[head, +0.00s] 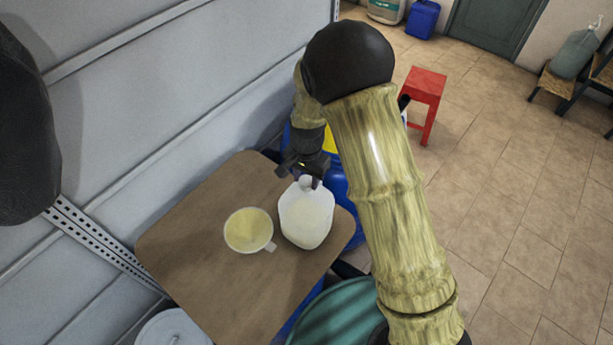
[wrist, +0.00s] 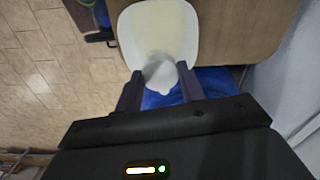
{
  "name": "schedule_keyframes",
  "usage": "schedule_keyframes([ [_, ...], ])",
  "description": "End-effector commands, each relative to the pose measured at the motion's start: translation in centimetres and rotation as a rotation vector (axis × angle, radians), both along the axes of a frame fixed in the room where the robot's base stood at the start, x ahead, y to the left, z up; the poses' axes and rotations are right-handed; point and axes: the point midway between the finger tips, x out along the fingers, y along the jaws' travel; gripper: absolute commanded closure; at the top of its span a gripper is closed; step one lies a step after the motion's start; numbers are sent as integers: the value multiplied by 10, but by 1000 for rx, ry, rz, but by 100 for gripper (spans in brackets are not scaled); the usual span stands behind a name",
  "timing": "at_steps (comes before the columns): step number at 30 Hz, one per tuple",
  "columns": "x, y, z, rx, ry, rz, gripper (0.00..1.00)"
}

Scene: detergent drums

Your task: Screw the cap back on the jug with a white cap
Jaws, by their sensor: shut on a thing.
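The jug (head: 306,217) is a whitish, translucent container standing on a brown board near its right edge. It also shows at the top of the wrist view (wrist: 178,25). The white cap (wrist: 160,73) is between my two fingers at the jug's near end in the wrist view. My gripper (head: 305,178) is at the jug's top and is shut on the cap. In the wrist view the fingers (wrist: 158,86) stand on either side of the cap. I cannot tell whether the cap is seated on the neck or just above it.
A cup (head: 248,231) of pale yellow contents stands left of the jug on the board (head: 180,240). A blue drum (head: 338,190) is behind the board. A grey panelled wall (head: 150,110) bounds the left. A red stool (head: 425,88) stands on the tiled floor.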

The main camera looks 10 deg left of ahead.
Motion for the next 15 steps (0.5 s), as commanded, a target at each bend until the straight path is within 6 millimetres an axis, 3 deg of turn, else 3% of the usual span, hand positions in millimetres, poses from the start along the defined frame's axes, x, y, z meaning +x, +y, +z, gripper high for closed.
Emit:
schedule_keyframes([
  [13,-2,0,-1,-5,7,-355,90],
  [14,-2,-1,-2,-5,7,-359,57],
  [15,-2,-1,-3,-4,6,-356,49],
])
